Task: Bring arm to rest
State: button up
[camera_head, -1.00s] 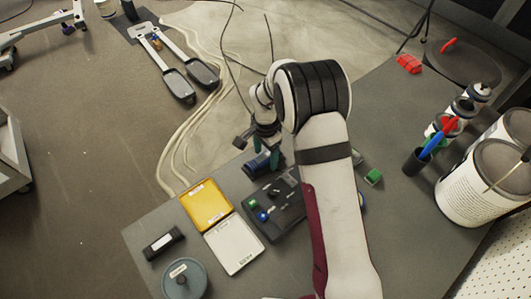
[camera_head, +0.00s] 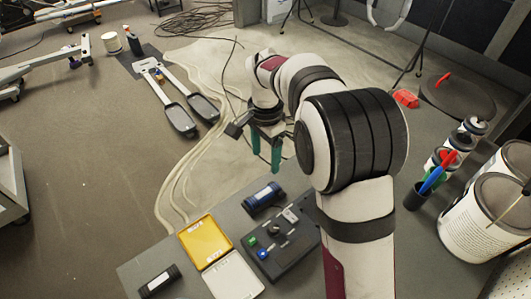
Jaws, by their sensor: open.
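My arm (camera_head: 350,140) reaches up from the bottom right and bends over at the top. My gripper (camera_head: 265,160) hangs beyond the table's far edge in the picture, its teal fingers pointing down. The fingers are apart, with nothing visible between them. A dark blue and black cylinder (camera_head: 264,197) lies on the table below the gripper, apart from it.
A black control box (camera_head: 283,243) with coloured buttons sits beside an open yellow and white case (camera_head: 207,244). A dark cylinder (camera_head: 160,279) lies at the front left. Paint cans (camera_head: 483,214) and a pen cup (camera_head: 416,196) stand at right.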

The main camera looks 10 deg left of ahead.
jog(key=shift+r, duration=0.1)
dwell(0.3)
jog(key=s+d+r+n+y, duration=0.1)
jog(key=s+d+r, duration=0.35)
jog(key=s, duration=0.45)
jog(key=s+d+r+n, duration=0.1)
jog(key=s+d+r, duration=0.2)
jog(key=s+d, duration=0.4)
jog(key=s+f+n, duration=0.1)
jog(key=s+f, duration=0.2)
jog(key=s, duration=1)
jog(key=shift+s+d+y, duration=0.2)
jog(key=shift+s+y, duration=0.05)
jog(key=shift+y, duration=0.15)
